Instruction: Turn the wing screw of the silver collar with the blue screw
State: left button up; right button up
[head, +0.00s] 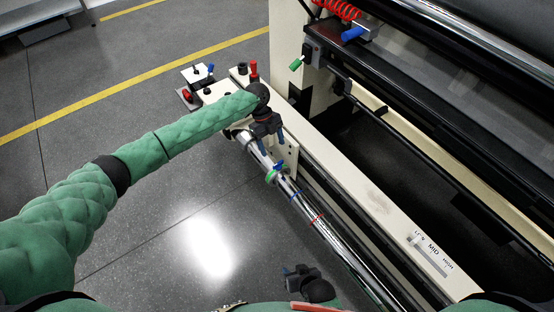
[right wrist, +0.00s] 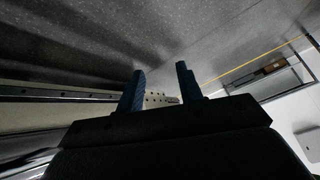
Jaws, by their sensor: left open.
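A blue wing screw (head: 279,166) shows on the long chrome bar (head: 342,250) in the head view. The silver collar under it is small and hard to make out. A green band or part (head: 270,176) sits right beside it. My left gripper (head: 272,150) is open, its fingers pointing down at the bar just above the blue screw, apart from it as far as I can tell. My right gripper (head: 287,274) is low in the head view, left of the bar and away from the collar. In the right wrist view its two fingers (right wrist: 161,82) stand apart with nothing between them.
A blue mark (head: 296,195) and a red mark (head: 317,218) lie further down the bar. A cream machine rail (head: 370,200) with a LOW-MID-HIGH scale (head: 433,252) runs along its right. Red and black knobs stand beyond my left wrist. Open grey floor lies to the left.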

aim_at(278, 163)
pick_arm(q)
jog(key=shift+x, duration=3.8)
jog(key=shift+d, duration=0.1)
pick_arm(e)
notch_tip(278, 163, up, 2)
jog(key=shift+w+r, duration=0.15)
pick_arm(q)
jog(key=shift+c, duration=0.2)
jog(key=shift+p, duration=0.3)
jog(key=c, duration=1)
